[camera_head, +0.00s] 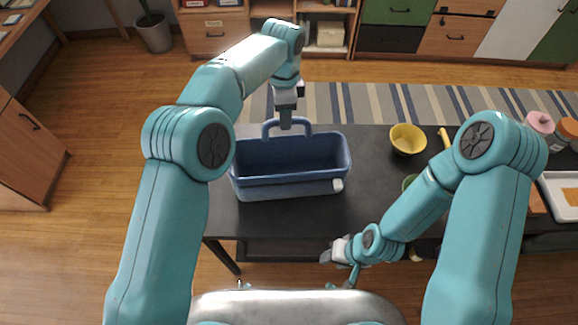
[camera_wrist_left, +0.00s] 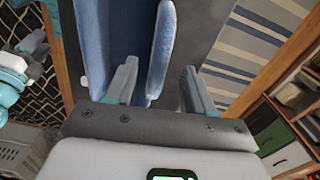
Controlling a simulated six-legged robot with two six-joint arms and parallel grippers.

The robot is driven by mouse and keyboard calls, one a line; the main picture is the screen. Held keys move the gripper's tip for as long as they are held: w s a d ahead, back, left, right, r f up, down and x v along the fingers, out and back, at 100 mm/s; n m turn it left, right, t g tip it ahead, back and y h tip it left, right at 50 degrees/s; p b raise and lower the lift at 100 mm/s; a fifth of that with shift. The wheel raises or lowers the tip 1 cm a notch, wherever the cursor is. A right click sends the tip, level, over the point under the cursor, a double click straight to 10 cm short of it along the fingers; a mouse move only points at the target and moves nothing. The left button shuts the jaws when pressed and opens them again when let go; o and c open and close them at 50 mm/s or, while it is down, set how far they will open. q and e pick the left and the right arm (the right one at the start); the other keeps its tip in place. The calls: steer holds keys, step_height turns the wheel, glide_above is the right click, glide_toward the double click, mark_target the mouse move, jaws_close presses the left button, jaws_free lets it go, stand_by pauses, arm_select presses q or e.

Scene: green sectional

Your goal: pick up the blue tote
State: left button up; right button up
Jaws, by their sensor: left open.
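The blue tote (camera_head: 290,188) stands upright and looks empty on the dark table (camera_head: 375,160). An arched handle (camera_head: 271,128) rises at its far side, and a small white patch shows near its front right corner. My left gripper (camera_head: 286,124) points down at this handle. In the left wrist view the gripper (camera_wrist_left: 158,88) is open, with the blue handle (camera_wrist_left: 162,45) showing between its fingers and the tote body (camera_wrist_left: 105,35) to the left. I cannot tell whether the fingers touch it. My right gripper (camera_head: 340,258) is low by the table's near edge, apart from the tote; its jaws are unclear.
Jars (camera_head: 541,123) and a white tray (camera_head: 549,202) are at the far right. A striped rug (camera_head: 360,98) lies behind the table.

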arm_select(q)
steer(key=f, duration=0.4)
steer(key=shift+d+f+p, duration=0.15)
steer(key=shift+d+p, duration=0.15)
steer(key=shift+p, duration=0.1)
steer(key=shift+s+f, duration=0.1)
steer(key=shift+f, duration=0.2)
jaws_close()
steer(key=shift+r, duration=0.15)
